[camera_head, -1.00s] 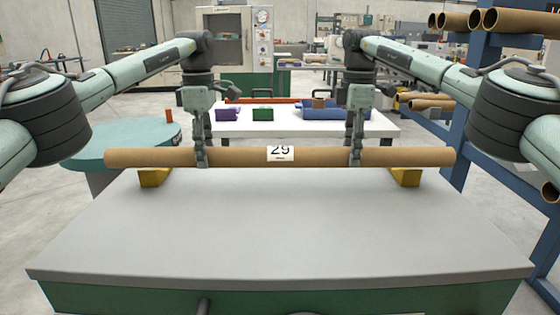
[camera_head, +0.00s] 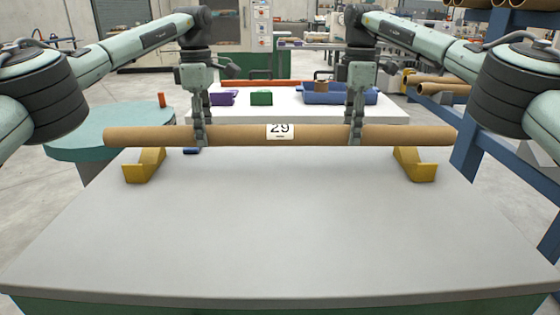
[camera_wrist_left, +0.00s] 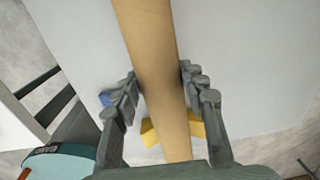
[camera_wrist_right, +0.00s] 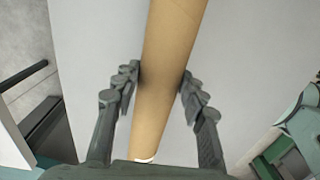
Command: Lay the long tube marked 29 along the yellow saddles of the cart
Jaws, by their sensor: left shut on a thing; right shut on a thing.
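The long brown tube marked 29 (camera_head: 310,135) is level, crosswise over the far part of the cart's grey top (camera_head: 280,220). Its white label faces me. My left gripper (camera_head: 201,138) is shut on it left of the label, and my right gripper (camera_head: 355,138) is shut on it to the right. The left yellow saddle (camera_head: 143,170) and right yellow saddle (camera_head: 418,170) stand on the cart, extending from behind the tube towards me. The tube crosses in front of their far ends; I cannot tell whether it touches them. The left wrist view shows a yellow saddle (camera_wrist_left: 197,128) under the tube.
A small blue thing (camera_head: 192,151) lies by the cart's far edge. Behind stands a white table with a purple box (camera_head: 224,97), a green box (camera_head: 261,98) and a blue tray (camera_head: 338,95). A round teal table (camera_head: 100,138) is left, a blue tube rack (camera_head: 487,85) right.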

